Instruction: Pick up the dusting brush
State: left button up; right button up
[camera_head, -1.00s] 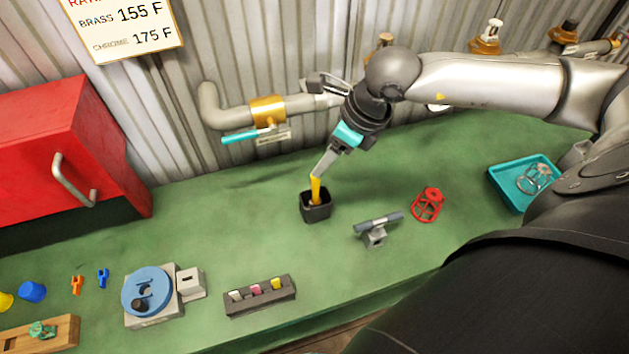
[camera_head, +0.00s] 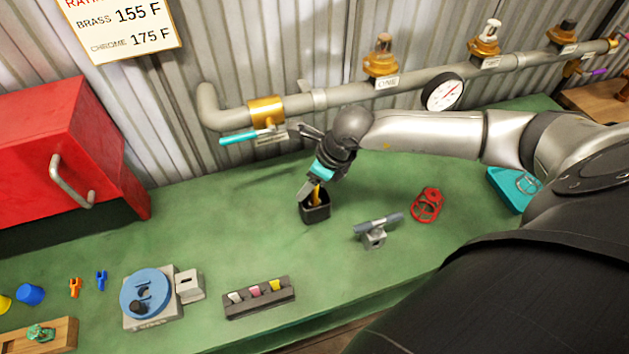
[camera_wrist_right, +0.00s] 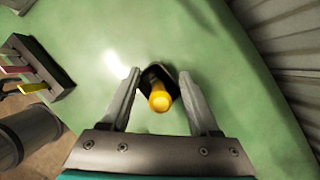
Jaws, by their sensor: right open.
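The dusting brush shows as a yellow handle (camera_head: 316,193) standing in a small black square cup (camera_head: 316,213) on the green bench. In the right wrist view the round end of the yellow handle (camera_wrist_right: 159,98) points at the camera, with the dark cup behind it. My right gripper (camera_head: 308,196) is low over the cup. Its open fingers (camera_wrist_right: 160,100) lie on either side of the handle, with a gap at each side. The brush's lower end is hidden in the cup. My left gripper is not in view.
A grey holder with a rod (camera_head: 376,229) and a red valve wheel (camera_head: 427,205) stand right of the cup. A block with coloured pieces (camera_head: 259,297) lies in front. A pipe (camera_head: 340,96) with valves runs behind. A red cabinet (camera_head: 60,155) is at left.

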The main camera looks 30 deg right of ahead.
jog(key=shift+c, duration=0.2)
grip_shut()
dwell(0.3)
